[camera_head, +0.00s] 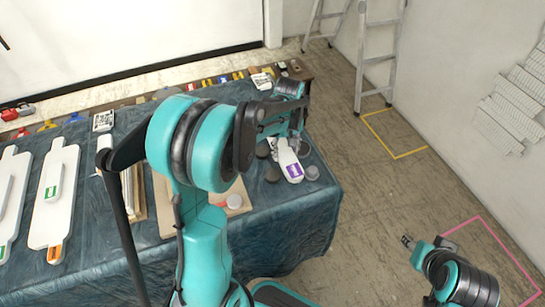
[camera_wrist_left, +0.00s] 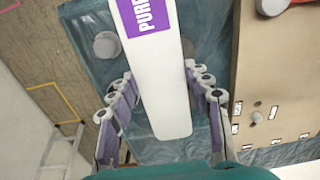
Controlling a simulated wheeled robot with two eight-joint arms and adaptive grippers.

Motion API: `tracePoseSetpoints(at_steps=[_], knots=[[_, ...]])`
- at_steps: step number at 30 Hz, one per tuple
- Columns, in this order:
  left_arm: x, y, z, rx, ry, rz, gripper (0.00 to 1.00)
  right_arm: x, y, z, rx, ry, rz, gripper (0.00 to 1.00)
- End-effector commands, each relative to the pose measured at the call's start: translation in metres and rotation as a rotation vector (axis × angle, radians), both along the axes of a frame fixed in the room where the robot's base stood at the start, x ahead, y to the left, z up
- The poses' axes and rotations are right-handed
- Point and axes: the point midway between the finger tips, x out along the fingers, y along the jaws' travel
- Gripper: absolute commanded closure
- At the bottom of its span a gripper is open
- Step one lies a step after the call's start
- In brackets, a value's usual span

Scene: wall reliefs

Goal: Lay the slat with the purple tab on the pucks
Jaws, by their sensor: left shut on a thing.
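The white slat with the purple tab (camera_head: 293,170) is at the right end of the table in the head view. In the left wrist view the slat (camera_wrist_left: 160,75) runs between the fingers, its purple tab at the top. My left gripper (camera_wrist_left: 163,105) is shut on it; my arm hides much of the slat in the head view. Several round grey and dark pucks stand around it, including a grey puck (camera_head: 312,172) and a dark puck (camera_head: 272,175). Another puck shows in the wrist view (camera_wrist_left: 107,45). Whether the slat touches any puck is unclear. My right gripper (camera_head: 407,241) is far from the table.
The blue cloth-covered table (camera_head: 280,225) also bears a tan board (camera_head: 215,220) and white paddle-shaped boards (camera_head: 55,195) at left. Small coloured items line its back edge. A ladder (camera_head: 380,55) stands behind.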

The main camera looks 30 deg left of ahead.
Motion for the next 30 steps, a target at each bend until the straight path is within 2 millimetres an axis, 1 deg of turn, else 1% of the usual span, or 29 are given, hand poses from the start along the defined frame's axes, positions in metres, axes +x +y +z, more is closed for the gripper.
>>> tracePoseSetpoints(at_steps=[1,6,9,12,17,21,24,30], knots=[[0.004,0.014,-0.012,0.000,0.000,0.006,0.84,0.000,0.000,-0.008,0.000,0.000,0.000,0.60],[0.013,0.053,-0.036,0.000,0.000,0.005,0.84,0.000,0.000,-0.021,0.000,0.000,0.000,0.60],[0.017,0.069,-0.046,0.000,0.000,0.003,0.84,0.000,0.000,-0.026,0.000,0.000,0.000,0.60],[0.020,0.079,-0.051,0.000,0.000,0.001,0.84,0.000,0.000,-0.028,0.000,0.000,0.000,0.60],[0.021,0.083,-0.058,0.000,0.000,-0.001,0.84,0.000,0.000,-0.032,0.000,0.000,0.000,0.60],[0.021,0.083,-0.080,0.000,0.000,-0.001,0.84,0.000,0.000,-0.042,0.000,0.000,0.000,0.60],[0.021,0.083,-0.092,0.000,0.000,-0.001,0.84,0.000,0.000,-0.048,0.000,0.000,0.000,0.60],[0.021,0.082,-0.092,0.000,0.000,-0.001,0.84,0.000,0.000,-0.046,0.000,0.000,0.000,0.60]])
